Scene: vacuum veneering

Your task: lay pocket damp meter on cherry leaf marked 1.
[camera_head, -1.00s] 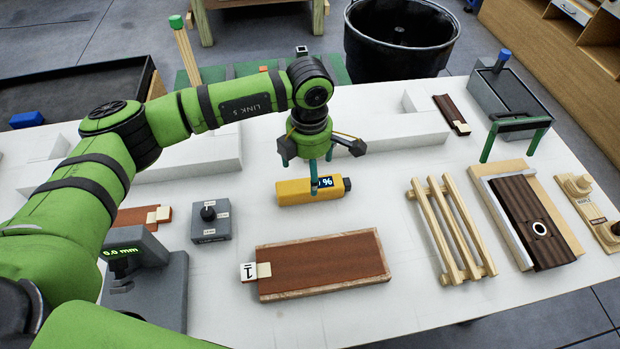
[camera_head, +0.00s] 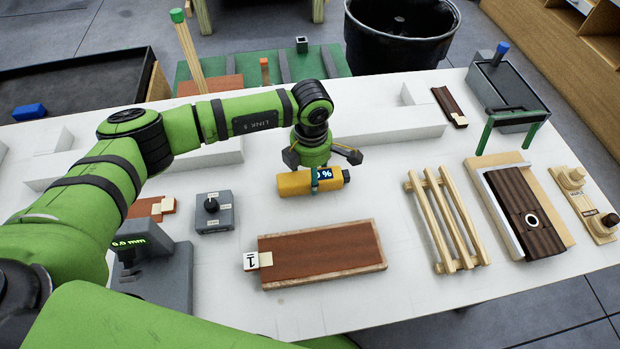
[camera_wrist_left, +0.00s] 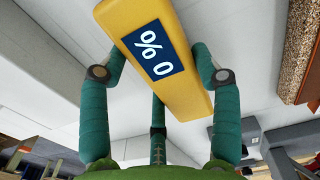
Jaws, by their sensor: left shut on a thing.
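The pocket damp meter (camera_head: 296,184) is a yellow box with a dark blue percent display and a black end. It lies crosswise beyond the cherry leaf. My left gripper (camera_head: 315,177) is over it, with its fingers shut around its middle; the wrist view shows the meter (camera_wrist_left: 186,95) between the teal fingers. I cannot tell whether it is clear of the table. The cherry leaf (camera_head: 325,250) is a reddish-brown sheet on a pale-edged board, with a white tag marked 1 (camera_head: 250,261) at its left end. Its top is bare. My right gripper is out of view.
A grey box with a black knob (camera_head: 213,214) and a thickness gauge (camera_head: 165,270) stand left of the leaf. A slatted wooden rack (camera_head: 447,222) and a board with dark veneer (camera_head: 527,210) are to the right. White blocks (camera_head: 390,133) lie behind the meter.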

